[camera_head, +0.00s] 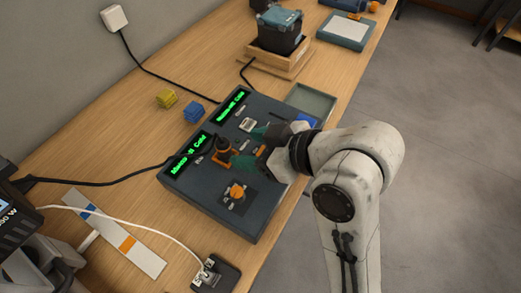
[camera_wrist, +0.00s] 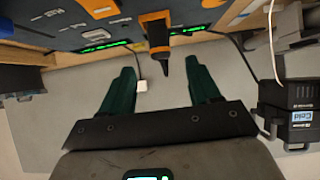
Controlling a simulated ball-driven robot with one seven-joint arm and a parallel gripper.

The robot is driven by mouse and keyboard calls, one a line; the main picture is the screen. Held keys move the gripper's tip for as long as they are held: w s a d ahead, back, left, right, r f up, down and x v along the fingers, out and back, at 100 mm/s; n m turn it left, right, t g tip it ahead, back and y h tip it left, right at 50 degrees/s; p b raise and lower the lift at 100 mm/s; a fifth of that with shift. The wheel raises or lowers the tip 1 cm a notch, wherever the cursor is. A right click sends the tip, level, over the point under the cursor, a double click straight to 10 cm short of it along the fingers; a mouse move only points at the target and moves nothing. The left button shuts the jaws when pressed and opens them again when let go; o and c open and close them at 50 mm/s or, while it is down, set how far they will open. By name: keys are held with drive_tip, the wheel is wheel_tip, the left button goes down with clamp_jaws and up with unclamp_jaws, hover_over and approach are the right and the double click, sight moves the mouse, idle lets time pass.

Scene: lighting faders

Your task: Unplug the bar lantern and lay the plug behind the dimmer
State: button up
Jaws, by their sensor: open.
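The dimmer (camera_head: 205,195) is a dark blue box on the wooden table, with two green lit displays, sliders and an orange knob (camera_head: 237,191). An orange and black plug-like piece (camera_head: 224,149) stands on its top between the displays. It also shows in the wrist view (camera_wrist: 155,33), its black end pointing down between my fingers. My gripper (camera_head: 256,147) is over the dimmer, with green fingers spread beside the orange piece; the wrist view shows them open and empty (camera_wrist: 160,70). I cannot tell whether a finger touches it. Which lantern it belongs to is not clear.
Black cables run to the dimmer's far side, one from a white wall plug (camera_head: 114,18). Yellow (camera_head: 167,98) and blue (camera_head: 194,111) blocks lie behind it. A white strip (camera_head: 115,233) and a dark socket box (camera_head: 213,275) lie nearer. Bare tabletop shows behind the dimmer.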

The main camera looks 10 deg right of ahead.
sight(229, 146)
drive_tip(key=shift+b+x, duration=1.3)
drive_tip(key=shift+x, duration=2.25)
drive_tip(key=c, duration=1.1)
drive_tip(key=shift+c, duration=0.2)
drive_tip(key=shift+r+p, duration=0.25)
drive_tip(key=shift+p, duration=0.05)
drive_tip(key=shift+r+p, duration=2.1)
drive_tip(key=shift+p, duration=0.15)
